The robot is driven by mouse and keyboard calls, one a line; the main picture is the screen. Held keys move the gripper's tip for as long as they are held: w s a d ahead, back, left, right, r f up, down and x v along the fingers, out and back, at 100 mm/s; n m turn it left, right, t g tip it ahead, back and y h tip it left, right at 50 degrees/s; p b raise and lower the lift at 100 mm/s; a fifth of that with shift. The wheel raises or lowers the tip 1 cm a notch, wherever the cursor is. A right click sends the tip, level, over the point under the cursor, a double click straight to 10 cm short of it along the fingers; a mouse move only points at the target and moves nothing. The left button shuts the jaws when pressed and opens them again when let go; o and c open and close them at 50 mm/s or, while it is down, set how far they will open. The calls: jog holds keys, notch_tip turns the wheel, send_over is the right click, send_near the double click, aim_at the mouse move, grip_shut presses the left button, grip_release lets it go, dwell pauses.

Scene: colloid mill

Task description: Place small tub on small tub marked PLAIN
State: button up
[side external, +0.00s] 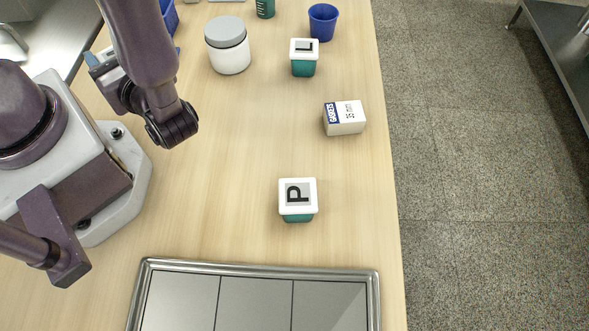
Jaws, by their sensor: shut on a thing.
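A small green tub with a white lid marked P (297,195) stands upright on the wooden table, right of centre. Another small green tub with a white lid marked L (304,56) stands upright farther back. No lid in view reads PLAIN in full. Nothing rests on either tub. Purple links of my arm cross the left side, but I cannot make out my gripper or anything held in it.
A white box with printed text (345,118) lies between the two tubs. A grey-lidded white jar (228,46) and a blue cup (322,21) stand at the back. A metal-rimmed tray (258,268) lies in front. Clear table surrounds the P tub. The table's right edge is near.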

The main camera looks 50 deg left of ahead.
jog(key=s+d+n+g+h, duration=0.1)
jog(key=d+n+g+h, duration=0.2)
jog(key=n+g+h, duration=0.4)
jog(key=s+d+f+n+g+h, duration=0.15)
jog(key=d+n+g+h, duration=0.25)
jog(key=n+h, duration=0.5)
jog(key=s+d+n+g+h, duration=0.1)
jog(key=d+n+g+h, duration=0.2)
jog(key=n+g+h, duration=0.5)
jog(key=w+d+r+n+t+h, duration=0.3)
jog(key=d+r+n+t+h, duration=0.5)
jog(key=t+h, duration=0.35)
send_over(299, 199)
jog(key=shift+y, duration=0.45)
notch_tip(299, 199, down, 11)
jog(key=shift+r, duration=0.15)
jog(key=shift+f, duration=1.55)
jog(key=shift+f, duration=0.1)
